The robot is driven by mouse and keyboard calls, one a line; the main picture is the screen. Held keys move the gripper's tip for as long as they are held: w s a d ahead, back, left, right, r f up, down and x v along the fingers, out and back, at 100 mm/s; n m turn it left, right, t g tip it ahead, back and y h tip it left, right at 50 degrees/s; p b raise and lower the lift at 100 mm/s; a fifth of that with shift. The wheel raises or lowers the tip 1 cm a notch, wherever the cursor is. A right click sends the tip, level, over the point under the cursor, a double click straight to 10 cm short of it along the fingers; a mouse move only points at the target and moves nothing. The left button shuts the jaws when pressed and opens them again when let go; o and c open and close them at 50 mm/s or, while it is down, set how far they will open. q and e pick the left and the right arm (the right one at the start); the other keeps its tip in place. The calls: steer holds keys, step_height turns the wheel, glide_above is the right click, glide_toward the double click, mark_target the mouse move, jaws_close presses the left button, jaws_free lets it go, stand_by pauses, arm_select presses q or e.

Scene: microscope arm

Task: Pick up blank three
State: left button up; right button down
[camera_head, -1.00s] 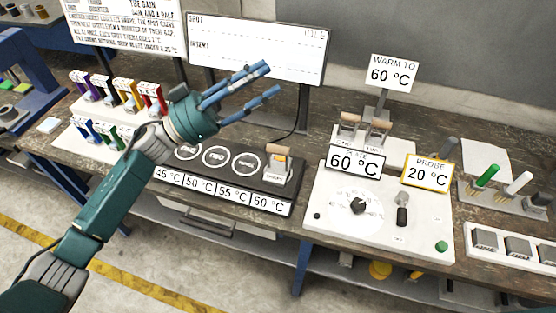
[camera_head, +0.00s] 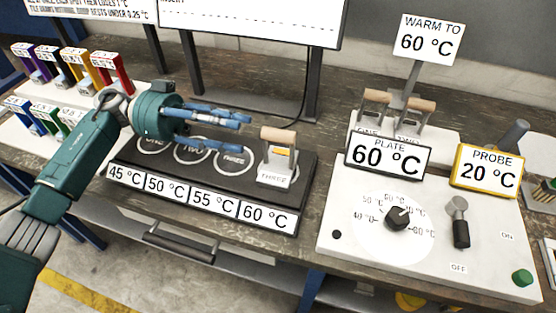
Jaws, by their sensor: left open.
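Blank three (camera_head: 273,174) is a grey block labelled THREE with a tan wooden bar handle on top. My right gripper is not in view.
The white plate unit (camera_head: 400,235) with a dial and lever stands to the right. Two wooden-handled blanks (camera_head: 415,113) stand behind the PLATE 60 °C sign (camera_head: 387,156). Coloured pieces (camera_head: 75,70) stand in a white rack at left. The PROBE 20 °C sign (camera_head: 487,168) is at right.

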mark_target(267, 132)
arm_select(q)
steer(key=x, duration=0.4)
steer(key=shift+s+r+p, duration=0.15)
steer(key=shift+r+p, duration=0.1)
steer(key=shift+p, duration=0.15)
steer(key=shift+d+p, duration=0.3)
steer(key=shift+d, duration=0.25)
steer(key=p+x, duration=0.1)
steer(key=x, duration=0.2)
steer(key=shift+s+d+r, duration=0.1)
steer(key=shift+d, duration=0.6)
steer(key=shift+a, duration=0.1)
steer(key=shift+c, duration=0.3)
steer(key=c, duration=0.8)
jaws_close()
